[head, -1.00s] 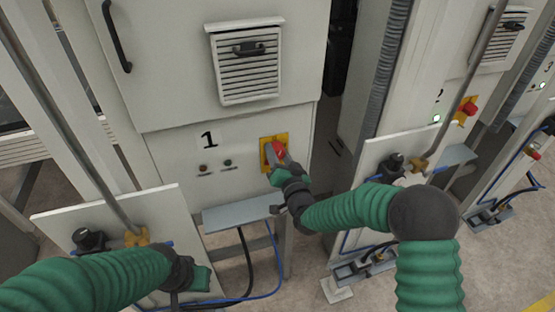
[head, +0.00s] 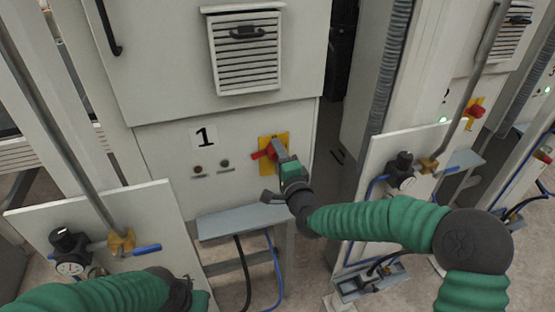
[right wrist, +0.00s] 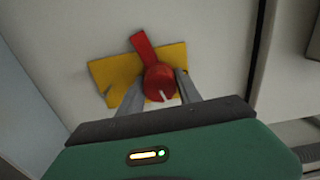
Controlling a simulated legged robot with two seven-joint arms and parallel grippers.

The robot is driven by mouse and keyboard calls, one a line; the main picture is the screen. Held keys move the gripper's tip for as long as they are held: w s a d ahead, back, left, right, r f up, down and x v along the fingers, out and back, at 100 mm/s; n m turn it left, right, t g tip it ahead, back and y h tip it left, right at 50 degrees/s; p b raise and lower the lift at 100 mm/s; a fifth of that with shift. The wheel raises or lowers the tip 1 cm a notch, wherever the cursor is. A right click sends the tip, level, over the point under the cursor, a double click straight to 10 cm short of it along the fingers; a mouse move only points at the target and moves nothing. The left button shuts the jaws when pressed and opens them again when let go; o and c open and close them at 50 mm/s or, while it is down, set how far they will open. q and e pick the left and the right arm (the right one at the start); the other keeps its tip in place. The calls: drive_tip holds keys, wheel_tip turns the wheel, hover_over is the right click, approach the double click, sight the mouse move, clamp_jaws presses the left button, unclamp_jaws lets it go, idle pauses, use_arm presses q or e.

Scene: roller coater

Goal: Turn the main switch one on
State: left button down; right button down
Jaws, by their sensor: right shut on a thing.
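Main switch one is a red rotary knob (head: 264,154) on a yellow plate (head: 265,143), on the cabinet panel right of the black "1" label. In the head view its red handle points left. In the right wrist view the red knob (right wrist: 158,80) sits between my two grey fingers, with its handle sticking out up and to the left over the yellow plate (right wrist: 115,78). My right gripper (head: 281,153) is shut on the knob. My left gripper (head: 190,294) is low at the bottom edge, away from the switch, its fingers not clearly visible.
Two small indicators (head: 211,166) sit below the "1" label (head: 204,137); neither looks clearly lit. A grey shelf (head: 240,221) juts out below the switch. A similar cabinet with another red switch (head: 477,108) stands at right.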

drive_tip(key=shift+f+m+b, duration=0.25)
drive_tip(key=shift+m+b, duration=0.45)
drive_tip(key=shift+m, duration=0.9)
drive_tip(key=c, duration=1.2)
unclamp_jaws()
drive_tip(key=o, duration=0.4)
drive_tip(key=shift+w, duration=0.1)
drive_tip(key=shift+r, duration=0.1)
